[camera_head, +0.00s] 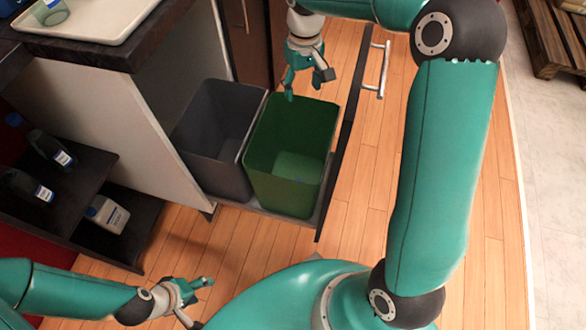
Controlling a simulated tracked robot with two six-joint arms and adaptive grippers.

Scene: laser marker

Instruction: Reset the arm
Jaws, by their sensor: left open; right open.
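My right arm reaches up the right side and bends over to the left at the top. Its gripper (305,80) is open and empty, pointing down over the back rim of the green bin (285,180). My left gripper (198,302) is open and empty at the lower left, above the wooden floor. The green bin stands in a pulled-out drawer beside a grey bin (215,140). No object shows in either gripper.
The drawer front with its metal handle (383,70) stands out right of the bins. A counter holds a white tray (85,20) with a cup (50,12). Dark shelves (75,190) with bottles (107,214) stand at left. A wooden pallet (555,40) lies at top right.

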